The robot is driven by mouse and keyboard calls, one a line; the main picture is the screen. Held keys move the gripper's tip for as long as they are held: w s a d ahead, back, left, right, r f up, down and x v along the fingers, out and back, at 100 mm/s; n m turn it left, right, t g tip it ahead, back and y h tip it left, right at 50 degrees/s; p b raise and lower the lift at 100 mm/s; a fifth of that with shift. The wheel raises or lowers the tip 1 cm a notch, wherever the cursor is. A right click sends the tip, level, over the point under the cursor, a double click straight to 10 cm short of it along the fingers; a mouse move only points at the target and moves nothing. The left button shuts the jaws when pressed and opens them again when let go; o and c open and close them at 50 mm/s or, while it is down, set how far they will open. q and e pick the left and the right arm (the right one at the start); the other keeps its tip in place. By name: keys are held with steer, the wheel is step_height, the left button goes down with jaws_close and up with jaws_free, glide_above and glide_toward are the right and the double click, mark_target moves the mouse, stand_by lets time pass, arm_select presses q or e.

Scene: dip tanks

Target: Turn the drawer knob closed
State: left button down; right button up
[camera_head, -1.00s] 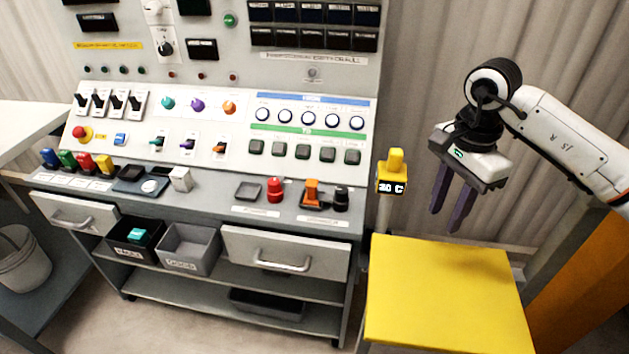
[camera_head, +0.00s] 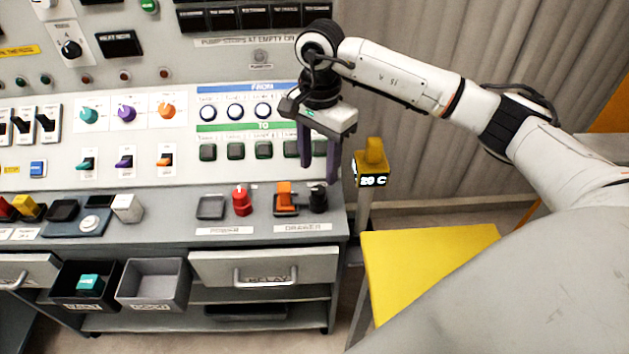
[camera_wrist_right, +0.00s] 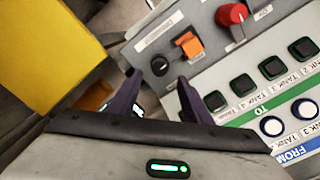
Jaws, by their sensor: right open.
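The black knob (camera_head: 318,198) stands on the desk ledge of the control panel, at the right end beside an orange switch (camera_head: 285,196). A label (camera_head: 302,228) in front of them seems to read "DRAWER". The knob also shows in the right wrist view (camera_wrist_right: 160,66), with a pale mark on its top. My right gripper (camera_head: 319,175) is open and empty, its purple fingers pointing down just above the knob. In the right wrist view the fingertips (camera_wrist_right: 160,80) lie on either side below the knob, apart from it. My left gripper is not in view.
A red knob (camera_head: 241,202) stands left of the orange switch. A yellow post with a temperature display (camera_head: 371,168) stands close right of my gripper. A yellow-topped table (camera_head: 415,262) is at the lower right. A handled drawer (camera_head: 215,268) sits below the ledge.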

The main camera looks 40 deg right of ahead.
mark_target(319, 189)
step_height(319, 189, down, 4)
steer(key=shift+s+r, duration=0.15)
steer(key=shift+r, duration=0.05)
step_height(319, 189, down, 2)
steer(key=shift+f, duration=0.8)
steer(key=c, duration=1.1)
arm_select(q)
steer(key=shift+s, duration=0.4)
arm_select(e)
steer(key=shift+o, duration=0.2)
